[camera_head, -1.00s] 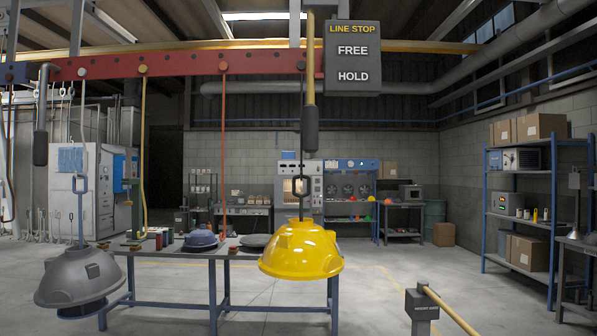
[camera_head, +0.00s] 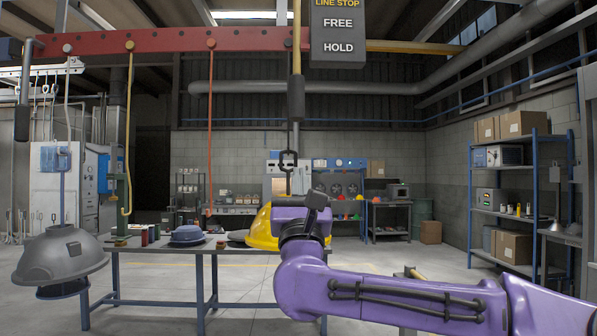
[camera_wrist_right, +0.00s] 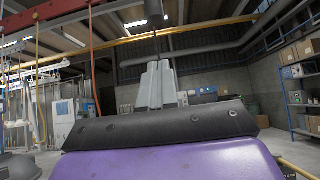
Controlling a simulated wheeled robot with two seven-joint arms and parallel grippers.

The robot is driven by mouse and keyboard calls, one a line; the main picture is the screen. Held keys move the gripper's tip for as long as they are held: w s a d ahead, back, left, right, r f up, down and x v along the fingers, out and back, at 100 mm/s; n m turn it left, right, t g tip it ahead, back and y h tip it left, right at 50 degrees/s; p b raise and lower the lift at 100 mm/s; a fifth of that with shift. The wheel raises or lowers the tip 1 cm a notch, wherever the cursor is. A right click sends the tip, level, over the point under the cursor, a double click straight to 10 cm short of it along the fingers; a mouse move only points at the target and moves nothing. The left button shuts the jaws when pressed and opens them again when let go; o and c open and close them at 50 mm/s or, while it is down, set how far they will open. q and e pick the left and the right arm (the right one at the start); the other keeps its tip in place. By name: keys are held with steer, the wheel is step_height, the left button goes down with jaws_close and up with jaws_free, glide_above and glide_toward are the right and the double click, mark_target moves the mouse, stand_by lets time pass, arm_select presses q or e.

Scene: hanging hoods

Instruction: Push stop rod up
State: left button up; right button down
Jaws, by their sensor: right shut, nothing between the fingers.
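The stop rod (camera_head: 297,60) is a thin yellow upright rod with a dark grip (camera_head: 297,98) at its lower end, in front of the LINE STOP sign (camera_head: 338,35). The sign has the marks FREE and HOLD. My left gripper is out of view.
A yellow hood (camera_head: 262,230) hangs behind my right arm, partly hidden, with a dark link (camera_head: 288,160) close to my gripper. A grey hood (camera_head: 60,257) hangs at left. A red beam (camera_head: 170,44) runs overhead. A table (camera_head: 160,248) stands behind.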

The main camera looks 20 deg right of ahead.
steer(key=p, duration=0.6)
glide_toward(297, 121)
steer(key=w+d, duration=0.1)
steer(key=w, duration=0.2)
step_height(297, 121, up, 4)
steer(key=shift+w+r+p, duration=0.1)
steer(key=shift+w+p, duration=0.1)
steer(key=shift+p, duration=0.6)
steer(key=shift+w, duration=0.1)
